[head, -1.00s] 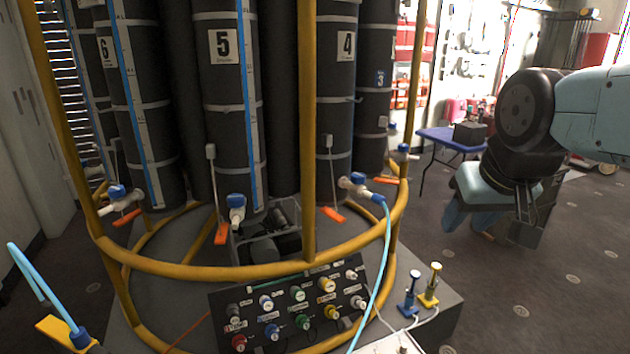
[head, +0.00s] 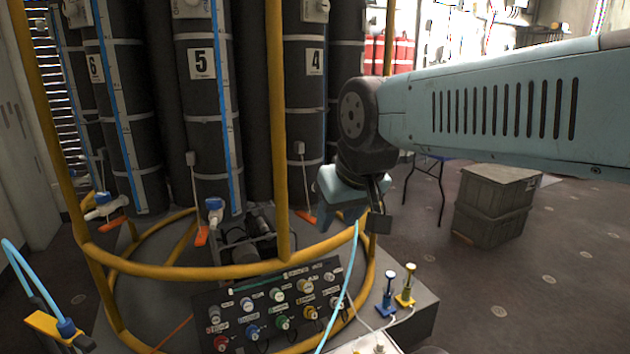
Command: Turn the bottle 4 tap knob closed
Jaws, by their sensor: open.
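Bottle 4 (head: 304,110) is a tall dark cylinder with a white "4" label, standing behind the yellow rail. Its tap and blue knob are hidden behind my gripper (head: 340,216). The light blue hose (head: 347,285) comes out from under the gripper and runs down past the control panel. My gripper is open, pointing down at the tap's place by the right part of the rail. I cannot tell whether its fingers touch or straddle the knob.
The yellow ring rail (head: 190,271) and its upright post (head: 276,130) stand close left of my gripper. A panel of coloured knobs (head: 270,310) and two small plungers, blue (head: 389,290) and yellow (head: 406,286), lie below. Grey crates (head: 494,205) stand on the floor at right.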

